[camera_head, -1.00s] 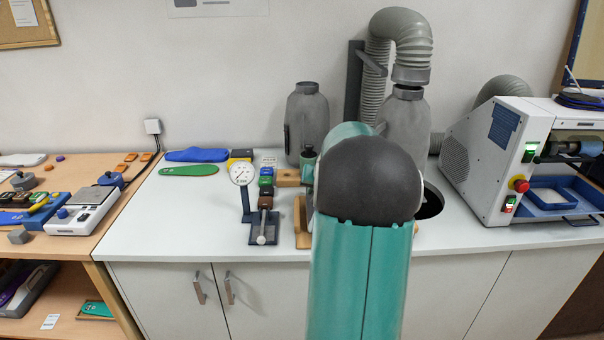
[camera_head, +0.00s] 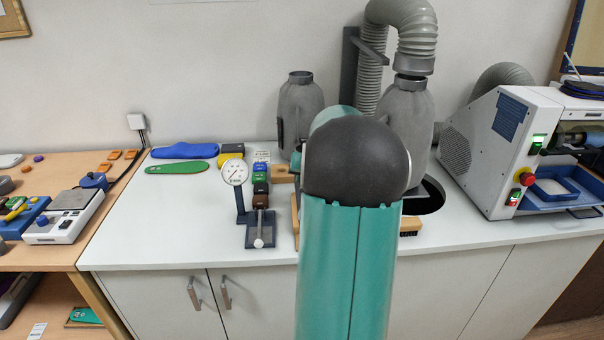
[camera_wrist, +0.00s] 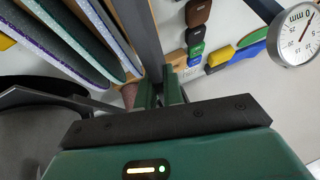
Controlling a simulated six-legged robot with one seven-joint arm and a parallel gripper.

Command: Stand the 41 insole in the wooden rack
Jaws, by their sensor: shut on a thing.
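My gripper (camera_wrist: 160,95) shows in the wrist view with its fingers close together around a thin grey strip (camera_wrist: 146,40), which looks like an insole seen edge-on; its number cannot be read. Pale wooden parts of the rack (camera_wrist: 172,38) show beside and behind the strip. In the head view my arm hides the gripper and most of the rack; only a wooden edge (camera_head: 295,215) shows left of the arm.
A dial gauge (camera_head: 235,172) on a stand and a column of coloured blocks (camera_head: 261,180) stand left of my arm. A green insole (camera_head: 176,168) and a blue piece (camera_head: 184,151) lie behind. A grey bottle (camera_head: 300,110) and a white machine (camera_head: 500,150) flank the hose. The front left counter is clear.

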